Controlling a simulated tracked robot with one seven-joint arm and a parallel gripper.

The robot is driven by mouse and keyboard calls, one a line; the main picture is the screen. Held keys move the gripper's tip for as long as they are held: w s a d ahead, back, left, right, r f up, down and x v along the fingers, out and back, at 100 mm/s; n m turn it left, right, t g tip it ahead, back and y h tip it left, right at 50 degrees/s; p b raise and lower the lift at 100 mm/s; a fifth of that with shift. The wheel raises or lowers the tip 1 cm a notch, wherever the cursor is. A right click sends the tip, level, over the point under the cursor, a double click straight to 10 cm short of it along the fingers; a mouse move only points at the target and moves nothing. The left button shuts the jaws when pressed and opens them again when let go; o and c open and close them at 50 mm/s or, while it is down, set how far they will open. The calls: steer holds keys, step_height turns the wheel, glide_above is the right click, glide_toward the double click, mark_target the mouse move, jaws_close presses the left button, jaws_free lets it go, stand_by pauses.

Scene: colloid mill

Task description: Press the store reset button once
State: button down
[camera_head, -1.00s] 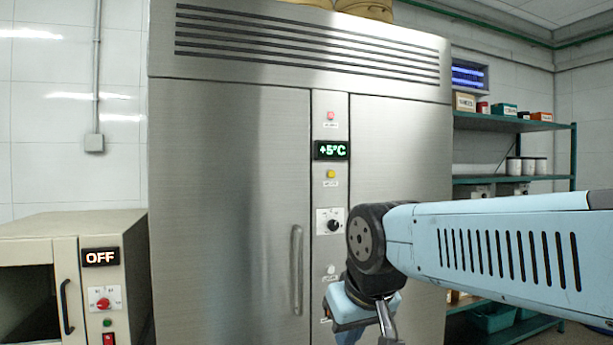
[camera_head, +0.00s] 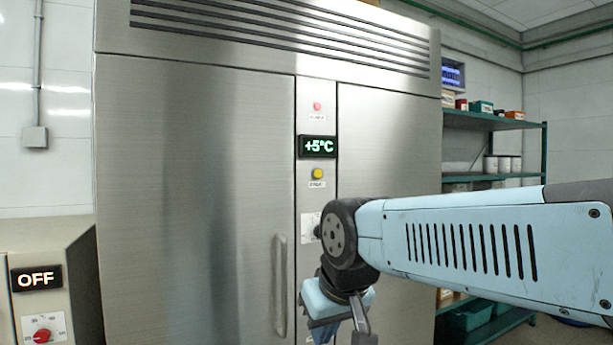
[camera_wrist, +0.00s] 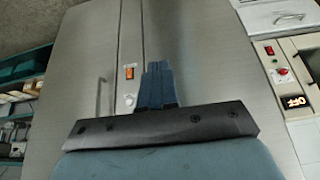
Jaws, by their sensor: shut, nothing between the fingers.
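The store is a tall steel cabinet (camera_head: 190,180) with a narrow control strip between two doors. The strip carries a red button or lamp (camera_head: 317,106), a green +5°C display (camera_head: 317,146) and a yellow button (camera_head: 317,174). Their small labels are too blurred to read. A dial plate (camera_head: 309,228) below is partly hidden by my arm. In the wrist view, upside down, an orange switch (camera_wrist: 129,72) and a round white button (camera_wrist: 129,100) show on the strip. My gripper (camera_wrist: 158,70) is shut and empty, beside these in the picture; its distance from the cabinet is unclear.
A beige oven-like unit (camera_head: 40,270) with an OFF display stands at the left. A vertical door handle (camera_head: 281,285) sticks out left of the strip; another handle (camera_wrist: 103,97) shows in the wrist view. Green shelving (camera_head: 500,123) stands at the right.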

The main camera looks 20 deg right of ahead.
mark_target(322, 172)
steer(key=w+d+r+m+t+h, duration=0.1)
steer(key=w+d+r+m, duration=0.1)
steer(key=w+d+r, duration=0.4)
steer(key=w+d+r+m+t+h, duration=0.1)
steer(key=w+d+r+h, duration=0.1)
steer(key=w+d+r, duration=0.5)
steer(key=w+d+r+m+t+h, duration=0.1)
steer(key=w+d+r+m+h, duration=0.1)
steer(key=w+d+r, duration=0.4)
steer(key=w+r, duration=0.4)
steer(key=w, duration=0.5)
steer(key=shift+d+m+t, duration=0.3)
steer(key=shift+d+t, duration=0.05)
steer(key=shift+t, duration=0.05)
steer(key=shift+w, duration=0.1)
steer(key=shift+w+a, duration=0.15)
steer(key=shift+w, duration=4.15)
steer(key=shift+w, duration=0.2)
steer(key=shift+w, duration=0.15)
